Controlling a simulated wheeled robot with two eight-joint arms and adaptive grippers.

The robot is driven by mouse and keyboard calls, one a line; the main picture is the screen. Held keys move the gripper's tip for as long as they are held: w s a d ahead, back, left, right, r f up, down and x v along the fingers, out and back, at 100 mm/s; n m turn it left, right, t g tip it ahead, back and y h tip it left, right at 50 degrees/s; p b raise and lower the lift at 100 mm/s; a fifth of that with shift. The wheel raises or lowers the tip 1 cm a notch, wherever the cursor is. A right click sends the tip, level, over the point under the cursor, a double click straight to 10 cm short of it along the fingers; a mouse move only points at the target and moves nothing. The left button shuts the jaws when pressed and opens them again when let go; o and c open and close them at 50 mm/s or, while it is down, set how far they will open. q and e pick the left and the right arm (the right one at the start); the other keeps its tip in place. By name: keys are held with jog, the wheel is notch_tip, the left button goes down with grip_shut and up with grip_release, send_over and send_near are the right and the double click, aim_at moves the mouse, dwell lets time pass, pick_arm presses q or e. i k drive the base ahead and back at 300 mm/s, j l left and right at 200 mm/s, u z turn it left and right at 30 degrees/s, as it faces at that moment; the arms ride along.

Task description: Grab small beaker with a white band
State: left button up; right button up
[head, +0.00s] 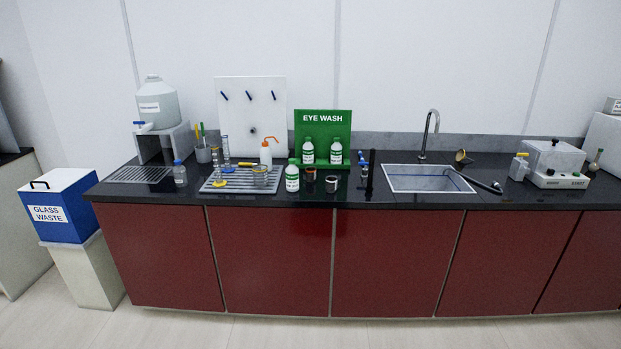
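A small, dark cup-like vessel with a whitish band (332,184) stands upright near the front edge of the black counter, right of centre; it looks like the small beaker. A similar small vessel with a reddish-brown tone (310,175) stands just behind it to the left. The two look close together, and fine detail is too small to tell. Neither of my grippers is in view, and nothing is seen touching the vessels.
A white bottle with green label (292,178) stands just left of them. A black upright rod (370,173) stands to the right, before the sink (425,190). A drying tray (216,187) with glassware lies left. The green eye wash stand (323,126) is behind.

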aim_at(331, 185)
jog(key=i+j+z, duration=0.3)
jog(key=i, duration=0.35)
jog(key=i+j+z, duration=0.3)
jog(key=i, duration=0.35)
jog(key=i+j+z, duration=0.25)
jog(key=i+j, duration=0.35)
